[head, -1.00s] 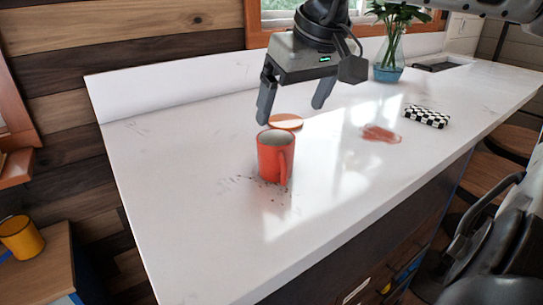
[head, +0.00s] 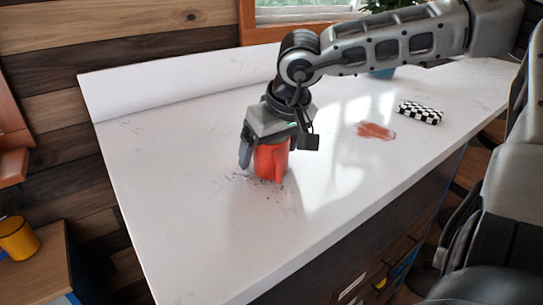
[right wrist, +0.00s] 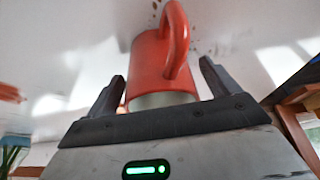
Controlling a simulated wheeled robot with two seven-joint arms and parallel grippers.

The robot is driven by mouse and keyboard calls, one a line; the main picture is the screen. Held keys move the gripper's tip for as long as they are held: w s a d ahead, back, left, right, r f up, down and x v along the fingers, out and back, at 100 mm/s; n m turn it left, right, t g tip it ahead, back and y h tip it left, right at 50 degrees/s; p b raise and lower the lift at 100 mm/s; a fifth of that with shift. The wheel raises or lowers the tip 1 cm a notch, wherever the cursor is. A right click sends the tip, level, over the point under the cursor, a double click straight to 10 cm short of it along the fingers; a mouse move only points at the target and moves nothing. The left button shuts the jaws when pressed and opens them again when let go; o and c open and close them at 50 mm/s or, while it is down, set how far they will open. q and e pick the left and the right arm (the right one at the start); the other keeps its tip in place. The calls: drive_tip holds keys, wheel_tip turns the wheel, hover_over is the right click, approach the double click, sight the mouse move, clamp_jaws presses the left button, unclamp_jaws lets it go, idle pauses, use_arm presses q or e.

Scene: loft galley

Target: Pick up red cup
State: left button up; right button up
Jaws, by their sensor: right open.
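The red cup (head: 268,165) stands upright on the white counter, with its handle toward the front right in the head view. In the right wrist view the cup (right wrist: 150,62) sits between the two fingers, its open rim toward the gripper and its handle at the top. My right gripper (head: 266,165) reaches down over the cup with one finger at its left side; the other finger is partly hidden in the head view. The right gripper (right wrist: 164,85) is open, with a visible gap on the cup's right side. My left gripper is not in view.
The white counter (head: 165,180) is clear left of the cup. Dark specks lie around the cup. A yellow cup (head: 18,238) stands on a lower wooden surface at left.

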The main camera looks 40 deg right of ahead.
drive_tip(key=c, duration=1.2)
drive_tip(key=shift+r, duration=0.1)
drive_tip(key=shift+r, duration=0.1)
